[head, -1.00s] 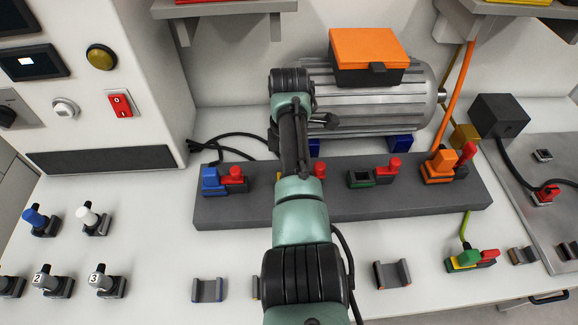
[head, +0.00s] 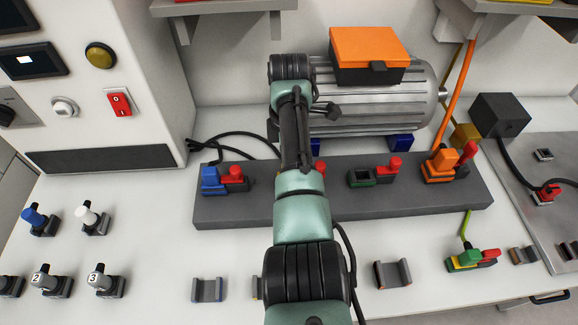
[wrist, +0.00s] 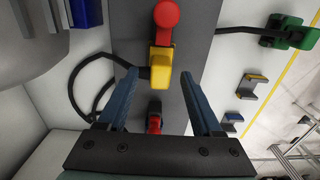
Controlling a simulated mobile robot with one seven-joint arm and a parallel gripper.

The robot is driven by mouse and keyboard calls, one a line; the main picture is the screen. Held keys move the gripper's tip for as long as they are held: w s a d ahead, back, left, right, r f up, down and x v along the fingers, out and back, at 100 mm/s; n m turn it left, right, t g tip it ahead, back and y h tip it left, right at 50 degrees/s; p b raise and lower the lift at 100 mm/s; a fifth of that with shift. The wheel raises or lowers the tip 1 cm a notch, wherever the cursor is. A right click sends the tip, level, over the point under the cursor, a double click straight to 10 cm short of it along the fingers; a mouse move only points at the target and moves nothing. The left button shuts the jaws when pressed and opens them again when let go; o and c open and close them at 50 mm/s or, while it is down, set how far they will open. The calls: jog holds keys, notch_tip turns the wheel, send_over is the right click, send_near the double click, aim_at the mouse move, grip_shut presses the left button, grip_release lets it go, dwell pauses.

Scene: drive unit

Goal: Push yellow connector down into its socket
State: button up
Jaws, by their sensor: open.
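The yellow connector (wrist: 161,62) sits at its socket on the dark grey rail (wrist: 200,35), with a red lever (wrist: 167,15) beside it at the top of the wrist view. I cannot tell how deep it sits. My gripper (wrist: 160,76) is open, its two blue-grey fingers on either side of the yellow connector's near end, with gaps visible. In the head view my arm hides the yellow connector and my gripper; only a little of the red lever (head: 321,166) shows.
On the rail are a blue connector (head: 209,181), an empty-looking green socket (head: 361,179) and an orange connector (head: 439,167). A motor (head: 370,105) stands behind. A green connector (head: 462,259) and grey holders (head: 392,274) are in front, with clear table between.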

notch_tip(320, 180, up, 15)
jog(key=p, duration=0.6)
jog(key=shift+r, duration=0.2)
